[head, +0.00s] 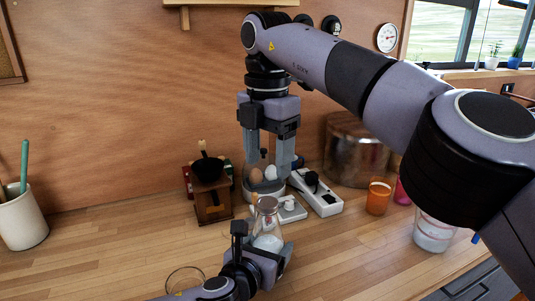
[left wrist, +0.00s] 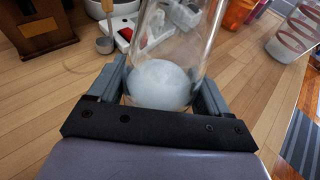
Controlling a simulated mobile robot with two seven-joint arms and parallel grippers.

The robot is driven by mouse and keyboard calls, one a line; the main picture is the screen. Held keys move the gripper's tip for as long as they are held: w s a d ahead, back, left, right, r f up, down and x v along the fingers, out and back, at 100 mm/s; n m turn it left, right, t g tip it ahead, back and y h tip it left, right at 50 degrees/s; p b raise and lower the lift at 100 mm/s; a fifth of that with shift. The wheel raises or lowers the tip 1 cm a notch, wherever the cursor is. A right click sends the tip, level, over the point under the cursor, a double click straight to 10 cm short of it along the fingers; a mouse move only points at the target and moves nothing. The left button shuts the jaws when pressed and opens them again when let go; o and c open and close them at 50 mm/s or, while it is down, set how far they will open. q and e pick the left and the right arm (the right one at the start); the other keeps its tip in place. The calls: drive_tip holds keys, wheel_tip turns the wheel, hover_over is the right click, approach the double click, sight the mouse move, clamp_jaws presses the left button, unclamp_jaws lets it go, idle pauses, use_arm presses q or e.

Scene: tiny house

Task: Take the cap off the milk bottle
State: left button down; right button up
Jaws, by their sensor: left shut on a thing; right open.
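The milk bottle (head: 268,228) is clear glass with white milk at its bottom and stands upright on the wooden counter. My left gripper (head: 262,254) is shut around its lower body; the left wrist view shows the bottle (left wrist: 160,75) between the fingers (left wrist: 162,90). The cap (head: 266,202) at the bottle's top looks brownish in the head view; the top is out of frame in the left wrist view. My right gripper (head: 265,163) is open, pointing down, above and slightly behind the cap, with nothing seen held.
A wooden coffee grinder (head: 211,197) stands left of the bottle. Behind are eggs in a holder (head: 250,190), a white power strip (head: 318,192) and a large metal pot (head: 352,150). An orange cup (head: 379,195) is to the right. The counter at left is mostly clear.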

sight(268, 202)
use_arm(q)
drive_tip(key=shift+f, duration=0.1)
use_arm(e)
drive_tip(key=m, duration=0.9)
drive_tip(key=shift+f, duration=4)
